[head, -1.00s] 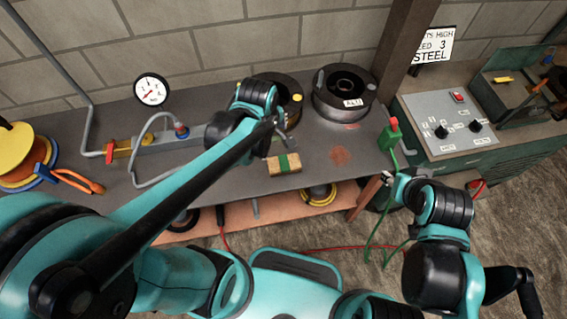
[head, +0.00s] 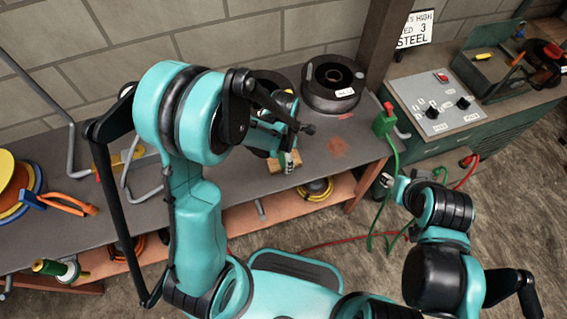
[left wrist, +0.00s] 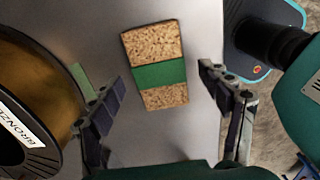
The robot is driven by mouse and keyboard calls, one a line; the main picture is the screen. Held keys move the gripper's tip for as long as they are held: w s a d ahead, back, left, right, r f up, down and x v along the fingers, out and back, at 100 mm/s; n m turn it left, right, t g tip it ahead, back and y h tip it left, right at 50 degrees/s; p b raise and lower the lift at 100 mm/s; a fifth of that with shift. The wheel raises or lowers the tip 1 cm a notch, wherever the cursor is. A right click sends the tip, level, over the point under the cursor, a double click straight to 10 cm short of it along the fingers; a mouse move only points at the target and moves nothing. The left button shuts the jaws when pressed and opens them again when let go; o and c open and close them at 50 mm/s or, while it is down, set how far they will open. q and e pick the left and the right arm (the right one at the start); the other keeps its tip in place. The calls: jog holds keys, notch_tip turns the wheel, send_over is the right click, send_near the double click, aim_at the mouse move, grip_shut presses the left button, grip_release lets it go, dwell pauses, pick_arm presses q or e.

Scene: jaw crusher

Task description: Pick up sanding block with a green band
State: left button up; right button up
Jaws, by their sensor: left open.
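The sanding block is tan and speckled with a green band around its middle. It lies on the grey bench, partly hidden by my left gripper in the head view (head: 274,166). In the left wrist view the sanding block (left wrist: 155,45) lies whole between the two open fingers, with a gap on each side. My left gripper (left wrist: 162,77) is open and empty, pointing down over the block; it also shows in the head view (head: 290,161). My right gripper (head: 385,183) is off the bench's right end, too small to read.
A bronze-coloured spool (left wrist: 50,95) stands close beside the left finger. A dark spool (head: 332,84) stands at the back of the bench. A green box with a cable (head: 384,122) is at the bench's right end. Bare bench lies right of the block.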

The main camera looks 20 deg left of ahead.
pick_arm(q)
notch_tip(320, 180, down, 2)
jog(key=shift+w+f, duration=0.1)
jog(key=shift+f, duration=0.05)
pick_arm(e)
jog(key=shift+f, duration=0.45)
pick_arm(q)
jog(key=c, duration=1.3)
jog(key=shift+r, duration=0.2)
